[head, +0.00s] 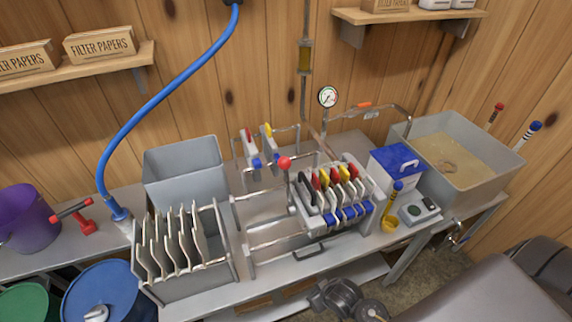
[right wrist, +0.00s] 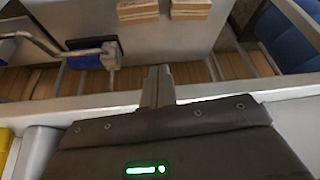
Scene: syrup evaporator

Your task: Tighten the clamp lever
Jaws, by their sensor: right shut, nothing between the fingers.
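The filter press (head: 335,200) stands on the metal bench in the middle of the head view, with a row of plates with red, yellow and blue tabs. An upright lever with a red ball knob (head: 285,163) rises at the left end of the plate pack; it looks like the clamp lever. My right gripper (right wrist: 158,72) shows in the right wrist view, its fingers shut together and empty. The lever's red knob is not visible in that view. I cannot tell the gripper's exact distance from the lever. My left gripper is not in view.
A rack of pale plates (head: 180,248) and a grey bin (head: 185,170) stand left of the press. A blue-lidded box (head: 395,160) and a syrup tank (head: 462,160) are to the right. A blue hose (head: 160,90) hangs at left. Wood blocks (right wrist: 138,11) show in the wrist view.

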